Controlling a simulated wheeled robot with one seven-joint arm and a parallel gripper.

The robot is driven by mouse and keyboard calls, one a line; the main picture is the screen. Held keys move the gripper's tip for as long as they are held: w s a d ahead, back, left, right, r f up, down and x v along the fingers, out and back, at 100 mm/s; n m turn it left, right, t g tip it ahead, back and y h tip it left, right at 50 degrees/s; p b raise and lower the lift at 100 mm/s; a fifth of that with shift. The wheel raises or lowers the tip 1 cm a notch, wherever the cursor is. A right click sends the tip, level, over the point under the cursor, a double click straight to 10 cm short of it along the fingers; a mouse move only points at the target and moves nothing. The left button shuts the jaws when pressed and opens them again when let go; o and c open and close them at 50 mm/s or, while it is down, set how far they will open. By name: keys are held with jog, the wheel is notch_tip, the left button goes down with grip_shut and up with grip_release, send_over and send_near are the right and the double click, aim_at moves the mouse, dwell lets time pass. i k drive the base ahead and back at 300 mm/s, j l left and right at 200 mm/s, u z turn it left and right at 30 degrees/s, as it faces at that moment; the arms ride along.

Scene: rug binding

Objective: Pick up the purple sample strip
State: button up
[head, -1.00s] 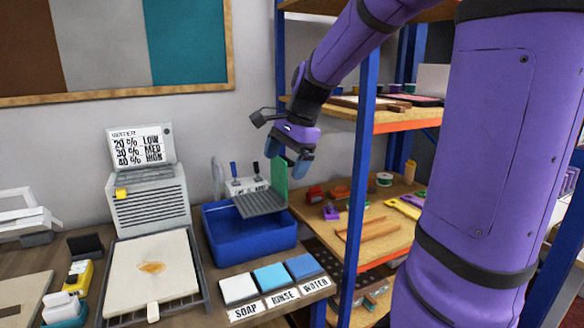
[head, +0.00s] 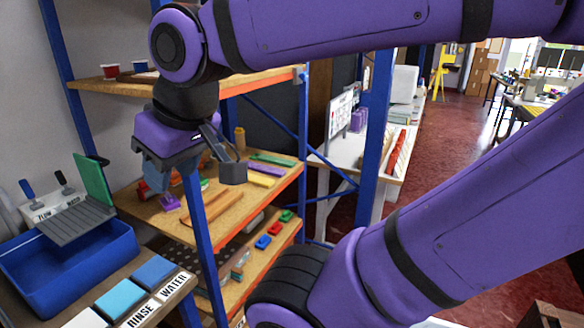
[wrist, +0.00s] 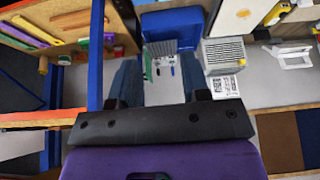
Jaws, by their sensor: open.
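The purple sample strip (head: 267,170) lies on the wooden middle shelf, towards its right end, between a green strip (head: 273,159) and a yellow strip (head: 262,179). In the wrist view the purple strip (wrist: 22,34) appears small at the upper left. My gripper (head: 168,178) points down, open and empty, in front of the shelf's left part. It is to the left of the strip and apart from it. In the wrist view the fingers stand apart with nothing between them.
The blue shelf post (head: 197,225) stands close to my gripper. A wooden board (head: 215,206) and a small purple item (head: 170,202) lie on the same shelf (head: 225,225). An upper shelf (head: 255,82) overhangs it. The blue basin (head: 75,265) is at lower left.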

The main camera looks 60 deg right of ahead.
aim_at(279, 173)
jog(key=i+l+z, duration=0.1)
jog(key=z, duration=0.3)
jog(key=i+l+z, duration=0.1)
jog(key=z, duration=0.3)
jog(key=i+l+z, duration=0.15)
jog(key=z, duration=0.25)
jog(key=i+z, duration=0.15)
jog(key=z, duration=0.25)
